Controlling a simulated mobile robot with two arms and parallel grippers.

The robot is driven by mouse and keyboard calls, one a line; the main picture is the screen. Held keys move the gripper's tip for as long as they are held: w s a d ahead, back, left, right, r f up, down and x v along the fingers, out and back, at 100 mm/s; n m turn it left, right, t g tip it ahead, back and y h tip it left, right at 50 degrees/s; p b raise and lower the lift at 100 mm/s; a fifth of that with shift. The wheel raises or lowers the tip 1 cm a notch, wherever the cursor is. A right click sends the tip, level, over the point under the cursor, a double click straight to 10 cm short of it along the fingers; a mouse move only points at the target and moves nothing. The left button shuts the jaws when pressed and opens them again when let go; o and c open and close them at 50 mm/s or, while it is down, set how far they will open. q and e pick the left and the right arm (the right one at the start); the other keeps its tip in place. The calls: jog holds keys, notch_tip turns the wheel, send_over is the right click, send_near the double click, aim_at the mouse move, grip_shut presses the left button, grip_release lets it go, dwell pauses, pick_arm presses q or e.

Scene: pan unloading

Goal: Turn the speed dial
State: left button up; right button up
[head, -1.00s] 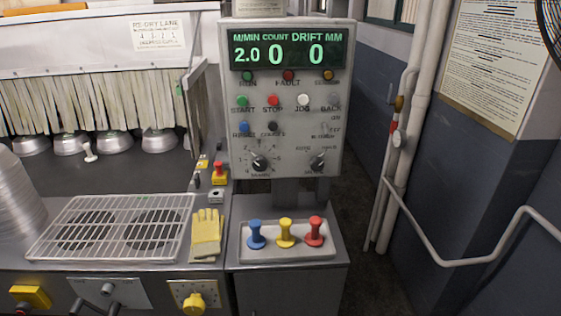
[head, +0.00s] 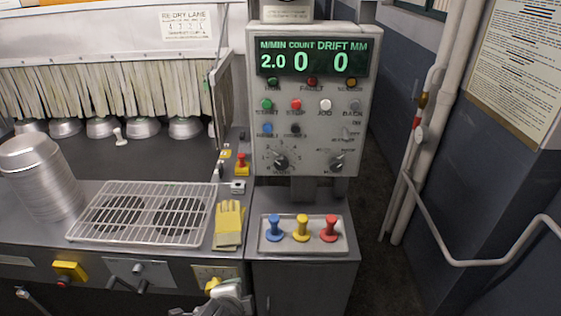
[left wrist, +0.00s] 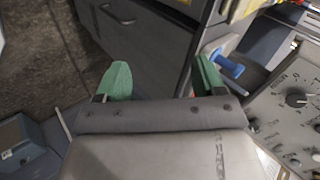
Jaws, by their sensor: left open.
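The speed dial (head: 281,162) is a black knob with a pale pointer at the lower left of the grey control panel (head: 312,202). A similar black knob (head: 336,163) sits to its right. The panel display (head: 312,61) reads 2.0, 0 and 0. My left gripper (left wrist: 162,78) has two green-padded fingers, spread apart with nothing between them. A black dial (left wrist: 297,99) shows at the right of the left wrist view, well apart from the fingers; I cannot tell which dial it is. Part of my arm shows at the bottom of the head view.
Blue (head: 274,228), yellow (head: 302,228) and red (head: 329,229) stamp-like handles stand on a tray below the panel. Yellow gloves (head: 229,223) and a wire rack (head: 140,213) lie left of it. Stacked pans (head: 40,178) stand far left. Pipes (head: 418,150) run along the right.

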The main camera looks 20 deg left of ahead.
pick_arm(q)
jog(key=w+r+m+t+y, duration=0.2)
jog(key=w+r+m+t, duration=0.3)
jog(key=w+r+m, duration=0.5)
jog(key=m+t, duration=0.5)
jog(key=m, duration=0.7)
send_near(280, 165)
jog(key=shift+h, duration=0.4)
jog(key=w, duration=0.3)
jog(key=w+a+p, duration=0.1)
jog(key=w, duration=0.2)
jog(key=w+a, duration=0.1)
jog(key=w, duration=0.2)
jog(key=shift+w+r+p, duration=0.25)
jog(key=shift+r+p, duration=0.05)
jog(key=c, duration=0.9)
